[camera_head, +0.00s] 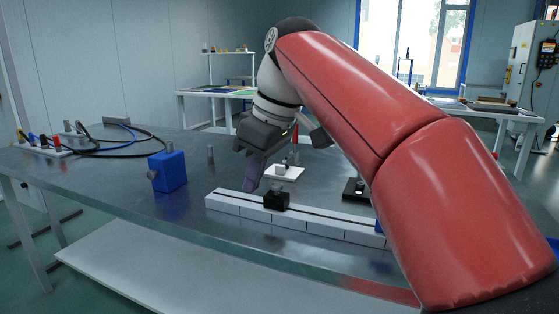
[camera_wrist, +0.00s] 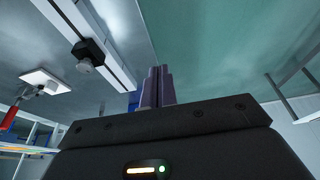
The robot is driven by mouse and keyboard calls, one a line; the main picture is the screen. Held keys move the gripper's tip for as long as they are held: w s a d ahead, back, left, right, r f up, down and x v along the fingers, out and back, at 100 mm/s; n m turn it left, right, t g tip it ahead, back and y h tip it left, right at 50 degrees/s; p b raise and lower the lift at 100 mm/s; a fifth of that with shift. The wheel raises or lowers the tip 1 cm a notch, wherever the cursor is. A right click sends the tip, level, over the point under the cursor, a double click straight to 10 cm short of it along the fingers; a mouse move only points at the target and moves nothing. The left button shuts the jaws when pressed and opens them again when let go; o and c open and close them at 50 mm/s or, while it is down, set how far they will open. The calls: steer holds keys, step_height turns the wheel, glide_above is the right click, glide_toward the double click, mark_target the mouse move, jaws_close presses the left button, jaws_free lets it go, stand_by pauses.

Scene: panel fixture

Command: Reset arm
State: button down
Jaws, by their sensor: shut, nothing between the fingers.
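My gripper (camera_head: 252,186) points down over the metal table (camera_head: 130,205) in the head view, behind the left part of the white rail. Its purple fingers are together in the wrist view (camera_wrist: 156,86), with nothing between them. A black block (camera_head: 276,201) with a knob sits on the white rail (camera_head: 325,222), just right of the fingers in the head view. It also shows in the wrist view (camera_wrist: 88,50). My red arm covers the right part of the table and the rail's right end.
A blue block (camera_head: 168,171) with a side knob stands left of my gripper. A white plate (camera_head: 285,173) with an upright part lies behind it, and a black base (camera_head: 354,189) stands to the right. Cables (camera_head: 110,151) lie at the far left. The table's front left is clear.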

steer(key=s+d+f+m+t+h, duration=0.1)
steer(key=s+d+f+m, duration=0.5)
steer(key=f, duration=0.6)
steer(key=s+d+f+m+t+h, duration=0.2)
steer(key=s+d+f+m+t, duration=0.1)
steer(key=s+d+f+m, duration=0.4)
steer(key=s+d+f, duration=0.3)
steer(key=d+f, duration=0.2)
steer(key=d, duration=0.1)
steer(key=shift+d, duration=0.25)
